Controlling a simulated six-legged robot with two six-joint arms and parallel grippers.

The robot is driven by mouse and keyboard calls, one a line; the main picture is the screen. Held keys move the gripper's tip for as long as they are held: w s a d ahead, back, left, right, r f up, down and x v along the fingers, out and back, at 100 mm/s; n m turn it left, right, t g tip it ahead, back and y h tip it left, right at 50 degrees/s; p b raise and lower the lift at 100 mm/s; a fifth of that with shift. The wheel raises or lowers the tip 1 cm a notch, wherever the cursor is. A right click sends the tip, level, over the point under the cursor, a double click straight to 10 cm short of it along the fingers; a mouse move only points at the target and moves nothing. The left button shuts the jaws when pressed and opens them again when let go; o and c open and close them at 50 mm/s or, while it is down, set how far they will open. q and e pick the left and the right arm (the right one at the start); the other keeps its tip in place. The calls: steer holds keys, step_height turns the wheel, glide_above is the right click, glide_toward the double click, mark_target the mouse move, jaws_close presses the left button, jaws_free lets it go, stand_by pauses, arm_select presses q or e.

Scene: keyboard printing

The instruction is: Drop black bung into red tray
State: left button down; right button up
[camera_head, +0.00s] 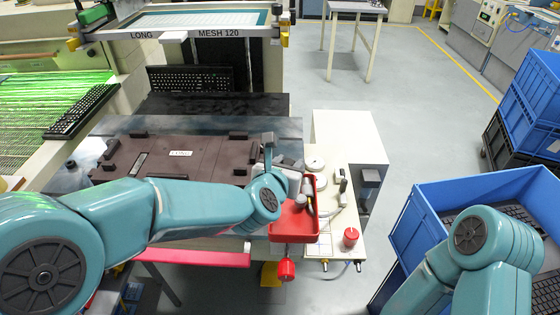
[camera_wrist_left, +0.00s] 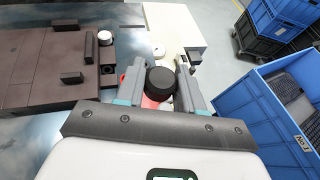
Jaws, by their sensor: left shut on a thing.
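The black bung (camera_wrist_left: 162,82) is a dark, round-topped piece between the two fingers of my left gripper (camera_wrist_left: 158,84), which is shut on it. In the head view my left gripper (camera_head: 284,172) is over the back part of the red tray (camera_head: 288,228), and I cannot make out the bung there. The tray holds some small pale and grey items. My right arm shows at the lower right, but its gripper is not in view.
A brown fixture plate (camera_head: 180,160) with raised black blocks lies left of the tray. A white stand (camera_head: 350,135) with small fittings and a red knob (camera_head: 351,236) is to the right. A blue crate (camera_head: 430,196) with keyboards stands at far right.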

arm_select(q)
step_height(320, 180, down, 6)
steer(key=b, duration=0.3)
steer(key=shift+w+a+b, duration=0.1)
steer(key=shift+b, duration=0.2)
steer(key=c, duration=0.6)
jaws_free()
steer(key=v, duration=1.6)
steer(key=shift+r, duration=0.15)
steer(key=shift+s, duration=0.3)
